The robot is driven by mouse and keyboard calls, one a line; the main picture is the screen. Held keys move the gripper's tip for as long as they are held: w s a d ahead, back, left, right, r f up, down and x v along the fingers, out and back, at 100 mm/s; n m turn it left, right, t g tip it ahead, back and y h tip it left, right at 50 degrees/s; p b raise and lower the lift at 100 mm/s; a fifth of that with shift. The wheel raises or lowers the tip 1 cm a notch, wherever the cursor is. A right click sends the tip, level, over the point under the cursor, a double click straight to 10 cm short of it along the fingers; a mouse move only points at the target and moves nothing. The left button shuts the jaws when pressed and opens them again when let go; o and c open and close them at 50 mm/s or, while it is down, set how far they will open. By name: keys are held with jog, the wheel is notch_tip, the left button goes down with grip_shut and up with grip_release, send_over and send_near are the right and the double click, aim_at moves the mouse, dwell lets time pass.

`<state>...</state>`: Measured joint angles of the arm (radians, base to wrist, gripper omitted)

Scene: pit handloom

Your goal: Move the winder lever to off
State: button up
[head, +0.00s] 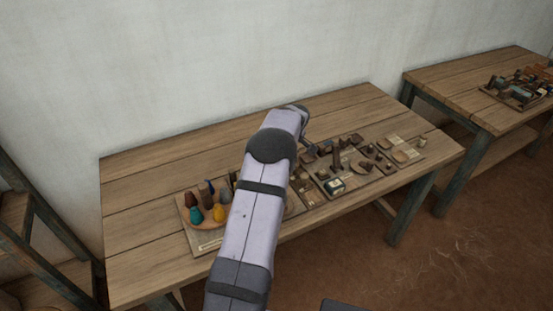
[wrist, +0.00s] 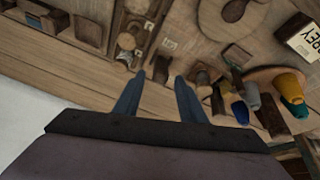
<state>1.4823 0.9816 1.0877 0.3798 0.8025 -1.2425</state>
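My gripper (wrist: 158,84) shows in the wrist view with its two blue-grey fingers apart and nothing between them. It is over the workbench, among small wooden fittings. A wooden block (wrist: 200,78) lies just right of the fingertips, and a row of round wooden parts (wrist: 127,42) lies to the upper left. I cannot tell which part is the winder lever, nor its setting. In the head view my arm hides the middle of the workbench (head: 140,190), and the gripper is mostly hidden near the fittings boards (head: 345,165).
Coloured cones, including a teal one (head: 196,215) and a yellow one (wrist: 240,112), stand on a board at the left of the bench. A label block (wrist: 302,38) is near them in the wrist view. A second table (head: 455,95) stands to the right. The bench's left end is clear.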

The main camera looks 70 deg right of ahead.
jog(key=shift+p+x, duration=0.4)
jog(key=shift+x, duration=1.05)
grip_shut()
